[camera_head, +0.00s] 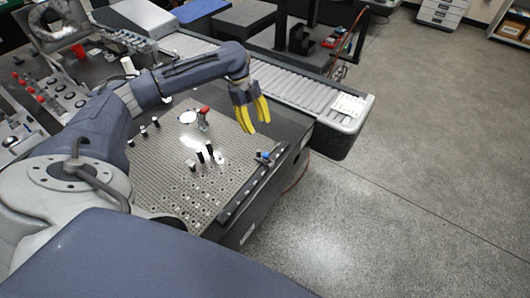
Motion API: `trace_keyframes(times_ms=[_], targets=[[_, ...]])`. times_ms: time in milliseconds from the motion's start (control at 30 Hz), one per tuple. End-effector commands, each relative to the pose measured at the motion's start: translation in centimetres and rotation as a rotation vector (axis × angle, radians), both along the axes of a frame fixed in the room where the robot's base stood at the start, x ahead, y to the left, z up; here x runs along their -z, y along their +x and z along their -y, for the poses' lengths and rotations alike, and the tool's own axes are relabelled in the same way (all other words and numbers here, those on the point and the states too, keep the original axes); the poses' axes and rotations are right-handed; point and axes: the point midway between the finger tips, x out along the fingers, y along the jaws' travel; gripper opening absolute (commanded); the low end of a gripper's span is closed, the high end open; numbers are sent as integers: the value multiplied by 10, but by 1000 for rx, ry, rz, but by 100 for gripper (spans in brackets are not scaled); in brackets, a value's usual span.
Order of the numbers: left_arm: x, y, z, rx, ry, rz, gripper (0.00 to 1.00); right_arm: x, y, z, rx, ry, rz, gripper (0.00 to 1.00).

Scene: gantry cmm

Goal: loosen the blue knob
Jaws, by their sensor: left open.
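The blue knob (264,155) is small and sits near the right edge of the perforated plate (165,180), beside a dark rail (252,188). My left gripper (255,116) has yellow fingers that point down and are apart, with nothing seen between them. It hangs above the plate's far right part, farther back than the knob and apart from it. My right gripper does not show.
A red-topped clamp (203,117) and several small black posts stand on the plate. A roller conveyor (300,92) runs behind it. A panel with red knobs (55,95) is at the left. Grey floor (420,190) lies open to the right.

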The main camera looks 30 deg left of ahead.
Motion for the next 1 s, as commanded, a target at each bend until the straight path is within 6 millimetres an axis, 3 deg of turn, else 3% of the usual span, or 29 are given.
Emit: trace_keyframes(times_ms=[167,300,400,533,767,1000], targets=[[-36,16,26,92,32,74,45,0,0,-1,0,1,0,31],[-56,7,50,187,152,107,45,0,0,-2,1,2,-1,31],[-61,-3,58,214,255,117,45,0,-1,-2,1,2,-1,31],[-56,-15,56,200,343,110,45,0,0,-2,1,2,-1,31],[-50,-15,50,141,380,101,45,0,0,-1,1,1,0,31],[-21,-16,51,139,377,97,45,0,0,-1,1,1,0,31]])
